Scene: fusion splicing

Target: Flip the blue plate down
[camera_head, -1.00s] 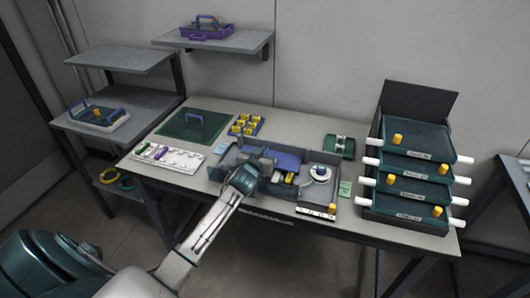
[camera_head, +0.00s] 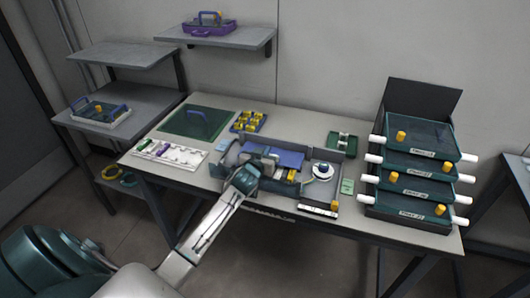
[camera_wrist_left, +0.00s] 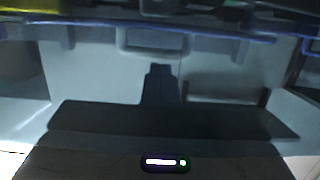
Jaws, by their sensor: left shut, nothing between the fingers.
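The blue plate (camera_head: 289,157) lies at the back of the grey splicing tray (camera_head: 348,166) on the table, as seen in the head view. It looks roughly flat, but its exact tilt is hard to tell. My left gripper (camera_head: 264,160) is shut and empty, reaching over the tray's front left part, just left of the plate. In the left wrist view, the shut fingers (camera_wrist_left: 160,72) point into the tray, with a thin blue edge (camera_wrist_left: 205,31) crossing above them. I cannot tell whether they touch it. My right gripper is not in view.
Yellow pieces (camera_head: 292,175) and a white round spool (camera_head: 322,171) sit inside the tray, right of my gripper. A green mat (camera_head: 177,123) and a white strip holder (camera_head: 186,158) lie to the left. Stacked dark trays (camera_head: 412,173) stand at the right.

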